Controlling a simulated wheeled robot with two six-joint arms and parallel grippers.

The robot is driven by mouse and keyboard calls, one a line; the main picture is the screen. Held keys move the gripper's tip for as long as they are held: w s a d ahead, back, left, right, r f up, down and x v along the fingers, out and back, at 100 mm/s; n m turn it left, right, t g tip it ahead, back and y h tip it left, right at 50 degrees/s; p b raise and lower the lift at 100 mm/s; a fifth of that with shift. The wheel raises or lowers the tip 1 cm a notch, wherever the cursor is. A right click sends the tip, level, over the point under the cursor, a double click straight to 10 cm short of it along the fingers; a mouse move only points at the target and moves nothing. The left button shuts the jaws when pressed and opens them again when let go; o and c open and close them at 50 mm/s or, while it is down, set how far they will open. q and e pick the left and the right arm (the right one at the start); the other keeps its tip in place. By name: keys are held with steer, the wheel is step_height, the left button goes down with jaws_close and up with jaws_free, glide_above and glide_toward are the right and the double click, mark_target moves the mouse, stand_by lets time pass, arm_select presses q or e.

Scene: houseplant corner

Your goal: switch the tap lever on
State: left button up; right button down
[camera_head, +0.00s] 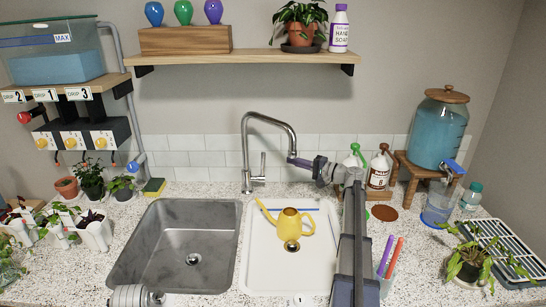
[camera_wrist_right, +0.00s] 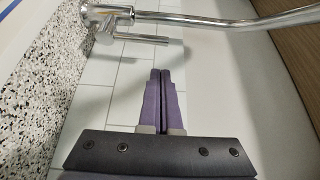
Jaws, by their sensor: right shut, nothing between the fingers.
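The chrome tap (camera_head: 246,150) stands behind the sinks, with its spout arching up and to the right. Its small lever (camera_head: 262,165) sticks upright from the right side of the tap's lower body. My right gripper (camera_head: 291,160) is shut and empty, to the right of the lever and apart from it. In the right wrist view, the purple fingertips (camera_wrist_right: 160,74) are together, below the lever (camera_wrist_right: 150,39) in the picture, with a gap between them. The spout (camera_wrist_right: 250,20) crosses the top of that view. No water shows at the spout.
A yellow watering can (camera_head: 289,226) stands in the white sink (camera_head: 262,268), beside the empty steel sink (camera_head: 170,250). A brown-and-white bottle (camera_head: 379,170) stands near my right arm. A shelf (camera_head: 250,59) hangs above. Wall tiles (camera_wrist_right: 100,105) lie behind the fingers.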

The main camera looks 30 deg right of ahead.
steer(key=x, duration=1)
